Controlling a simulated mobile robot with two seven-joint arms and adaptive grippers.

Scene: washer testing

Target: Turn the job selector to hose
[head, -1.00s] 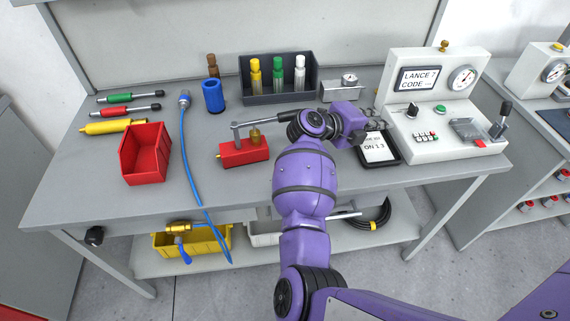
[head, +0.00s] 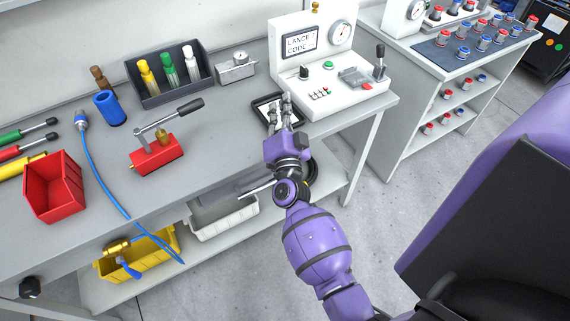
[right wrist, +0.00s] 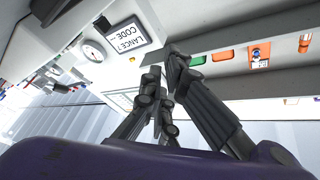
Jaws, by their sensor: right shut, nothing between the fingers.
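The job selector appears to be the small black knob (head: 304,72) on the sloping face of the white test panel (head: 330,98), below the screen reading "LANCE ? CODE". Which mark the knob points to is too small to read. My right gripper (head: 280,108) is shut and empty, over the dark-framed tablet just left of and below the panel, apart from the knob. In the right wrist view my fingers (right wrist: 168,62) show in front, with the panel's screen (right wrist: 128,38) upside down behind them. My left gripper is out of view.
On the panel are a green button (head: 328,65), a red button (head: 367,86), a small keypad (head: 319,95) and a black-handled lever (head: 380,60). A red hand pump (head: 157,156) and a gauge block (head: 236,68) stand left. A second bench (head: 400,100) stands right.

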